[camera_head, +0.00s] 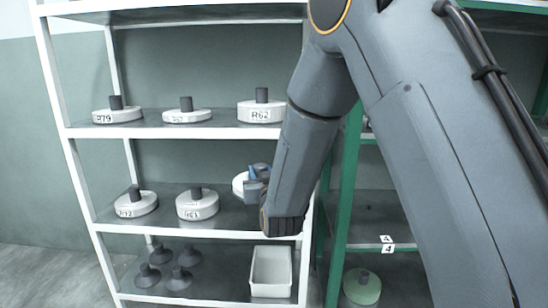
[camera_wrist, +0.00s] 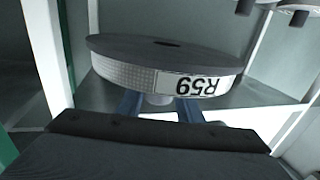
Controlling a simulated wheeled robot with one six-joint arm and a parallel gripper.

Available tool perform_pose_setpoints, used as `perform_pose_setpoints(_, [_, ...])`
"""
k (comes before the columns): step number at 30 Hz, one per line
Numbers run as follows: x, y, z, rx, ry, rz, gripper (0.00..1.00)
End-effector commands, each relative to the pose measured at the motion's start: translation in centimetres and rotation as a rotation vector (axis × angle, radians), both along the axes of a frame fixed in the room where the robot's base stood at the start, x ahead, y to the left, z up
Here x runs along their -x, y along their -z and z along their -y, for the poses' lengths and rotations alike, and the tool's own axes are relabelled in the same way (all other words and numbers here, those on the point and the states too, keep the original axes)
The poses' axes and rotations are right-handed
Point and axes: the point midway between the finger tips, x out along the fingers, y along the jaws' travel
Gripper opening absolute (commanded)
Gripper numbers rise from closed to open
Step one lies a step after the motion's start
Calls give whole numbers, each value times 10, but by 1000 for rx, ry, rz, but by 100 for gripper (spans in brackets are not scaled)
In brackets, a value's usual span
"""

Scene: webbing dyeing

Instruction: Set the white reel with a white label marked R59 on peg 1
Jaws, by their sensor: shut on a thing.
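The white reel marked R59 (camera_wrist: 125,75) fills the upper middle of the wrist view. Its white label (camera_wrist: 190,85) appears upside down, and a dark flat disc face lies above the rim. My gripper (camera_wrist: 162,108) has blue fingers shut on this reel, partly hidden behind the dark gripper body. In the head view my gripper (camera_head: 258,174) is at the right end of the white rack's middle shelf. The reel (camera_head: 239,184) shows there only in part, left of the fingers. Whether it touches the shelf is unclear. I cannot identify peg 1.
The white rack (camera_head: 190,232) holds reels R79 (camera_head: 117,116), R62 (camera_head: 261,112) and others with dark knobs. Below are dark cones (camera_head: 179,279) and a white bin (camera_head: 270,272). A green rack (camera_head: 344,200) stands right, with tags marked 4 (camera_head: 388,249) and a pale green reel (camera_head: 362,287).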

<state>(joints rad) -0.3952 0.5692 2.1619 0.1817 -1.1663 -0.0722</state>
Motion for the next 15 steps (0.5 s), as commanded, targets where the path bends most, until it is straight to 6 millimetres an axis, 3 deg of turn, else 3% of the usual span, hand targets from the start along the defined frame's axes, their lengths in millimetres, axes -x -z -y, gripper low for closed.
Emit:
perform_pose_setpoints(8, [0,-1,0,0,0,2,0])
perform_pose_setpoints(15, [29,26,52,1,51,-3,0])
